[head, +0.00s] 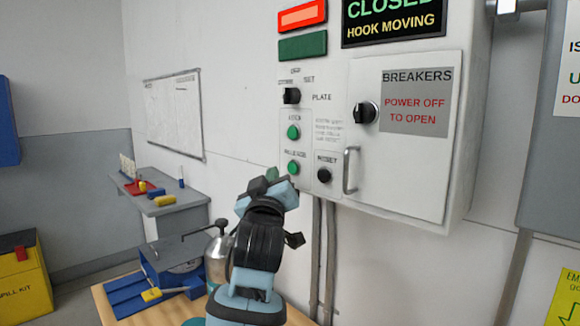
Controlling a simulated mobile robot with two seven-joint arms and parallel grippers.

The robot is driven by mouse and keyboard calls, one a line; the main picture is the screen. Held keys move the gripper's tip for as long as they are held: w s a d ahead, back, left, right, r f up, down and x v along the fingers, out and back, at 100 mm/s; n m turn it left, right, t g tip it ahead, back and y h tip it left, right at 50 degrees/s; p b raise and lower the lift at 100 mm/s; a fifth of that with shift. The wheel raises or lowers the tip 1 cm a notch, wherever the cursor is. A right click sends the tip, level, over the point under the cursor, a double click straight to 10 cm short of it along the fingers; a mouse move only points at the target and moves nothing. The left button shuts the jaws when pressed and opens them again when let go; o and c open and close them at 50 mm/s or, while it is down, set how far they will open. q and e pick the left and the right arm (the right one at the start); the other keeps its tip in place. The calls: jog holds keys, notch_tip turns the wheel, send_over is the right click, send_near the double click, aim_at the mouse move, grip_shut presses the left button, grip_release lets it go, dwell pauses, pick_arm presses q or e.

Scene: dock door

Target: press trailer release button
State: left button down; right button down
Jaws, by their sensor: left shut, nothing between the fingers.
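The control box (480,120) hangs on the wall and carries a column of controls on its left side. The release button (293,168) is the lower green round button, under a small label that seems to read "RELEASE". Another green button (293,132) sits above it, and a black button marked "RESET" (324,175) is to its lower right. My left gripper (271,175) is shut and empty, its tips just below and left of the release button in the picture. I cannot tell whether they touch the box. My right gripper is not in view.
A lit red lamp (302,15), a dark green lamp (303,46) and a "HOOK MOVING" display (395,22) are above. A selector knob (291,96) and the breaker door handle (349,170) protrude nearby. A wooden table (165,315) with a metal can (217,258) stands below.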

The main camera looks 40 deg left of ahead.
pick_arm(q)
jog(key=s, duration=0.2)
jog(key=shift+s+a+p, duration=0.1)
jog(key=shift+s+p, duration=0.2)
jog(key=shift+p, duration=0.05)
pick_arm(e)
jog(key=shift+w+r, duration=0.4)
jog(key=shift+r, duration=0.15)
